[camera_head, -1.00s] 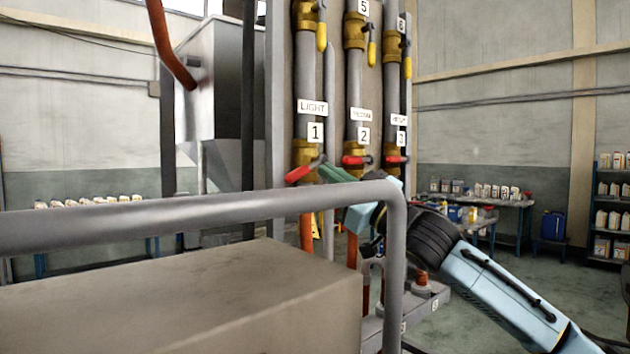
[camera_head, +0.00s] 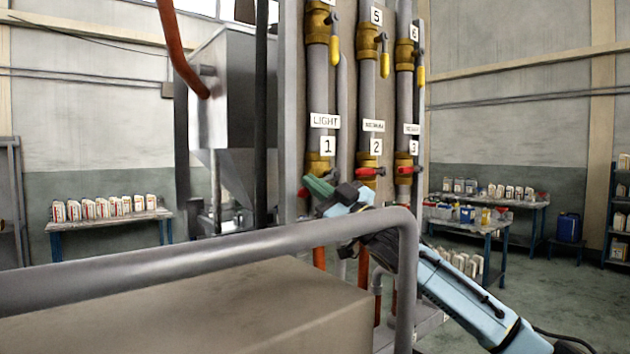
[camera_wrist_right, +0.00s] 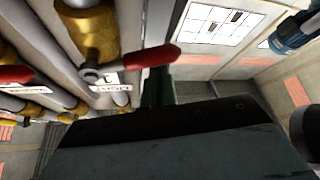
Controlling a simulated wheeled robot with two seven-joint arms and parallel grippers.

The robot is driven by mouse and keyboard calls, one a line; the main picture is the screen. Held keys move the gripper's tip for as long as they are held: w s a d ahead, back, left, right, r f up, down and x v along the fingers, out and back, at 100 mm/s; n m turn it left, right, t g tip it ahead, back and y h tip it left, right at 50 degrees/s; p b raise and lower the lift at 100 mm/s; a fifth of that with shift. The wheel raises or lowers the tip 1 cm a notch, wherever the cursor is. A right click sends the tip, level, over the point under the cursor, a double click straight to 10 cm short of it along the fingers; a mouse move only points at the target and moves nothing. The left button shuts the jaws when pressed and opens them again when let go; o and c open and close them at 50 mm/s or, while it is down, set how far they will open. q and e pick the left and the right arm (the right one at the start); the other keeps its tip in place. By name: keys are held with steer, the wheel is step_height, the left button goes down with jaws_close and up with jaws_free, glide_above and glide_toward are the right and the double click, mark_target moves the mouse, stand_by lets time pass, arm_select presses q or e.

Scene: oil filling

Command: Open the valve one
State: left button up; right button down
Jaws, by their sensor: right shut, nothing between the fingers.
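Valve one is the brass valve (camera_head: 318,165) on the pipe below the "LIGHT" and "1" labels. In the head view its red handle is mostly hidden behind my right gripper (camera_head: 316,189); a small red bit (camera_head: 303,192) shows at the left. My right gripper has green fingers, is shut and empty, and sits in front of the valve's lower part. In the right wrist view a red handle (camera_wrist_right: 150,57) on a brass valve (camera_wrist_right: 90,35) extends across the green finger (camera_wrist_right: 157,88). I cannot tell whether they touch. My left gripper is not in view.
Valves two (camera_head: 370,165) and three (camera_head: 403,168), with red handles, stand to the right. Yellow-handled valves (camera_head: 318,25) sit above. A grey rail (camera_head: 200,250) and a beige box (camera_head: 230,310) are in front. Tables with bottles (camera_head: 105,215) stand at the back.

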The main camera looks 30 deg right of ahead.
stand_by(0.3)
steer(key=shift+d+f+n+g+y+p, duration=0.1)
steer(key=shift+f+n+g+y+p, duration=0.2)
steer(key=shift+n+p, duration=0.35)
